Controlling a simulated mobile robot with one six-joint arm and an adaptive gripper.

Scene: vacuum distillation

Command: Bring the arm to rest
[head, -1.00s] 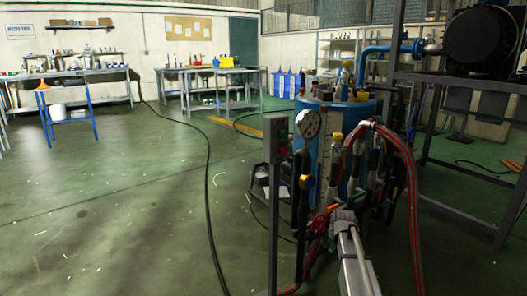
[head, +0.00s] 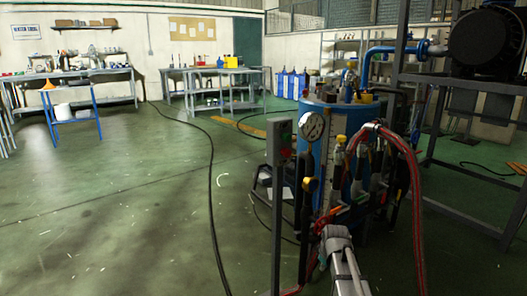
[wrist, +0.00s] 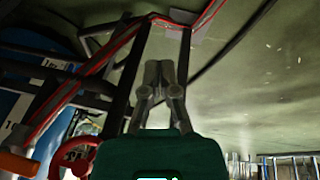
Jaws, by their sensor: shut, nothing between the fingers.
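My gripper (wrist: 160,78) shows in the wrist view with its two grey fingers together and nothing between them. The fingers point at a dark frame post and the green floor, beside red hoses (wrist: 95,68). A red handwheel (wrist: 75,158) lies just left of the gripper body. In the head view my arm (head: 345,262) reaches in from the bottom, low in front of the blue vessel (head: 322,165). The fingers cannot be made out there. Whether they touch the frame or hoses cannot be told.
The vessel carries a round gauge (head: 312,126), and red hoses (head: 414,195) loop at its right. A grey post (head: 277,215) stands left of my arm. A steel stand with a pump (head: 483,38) is at the right. Open floor (head: 120,215) lies left, crossed by a black cable (head: 211,190).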

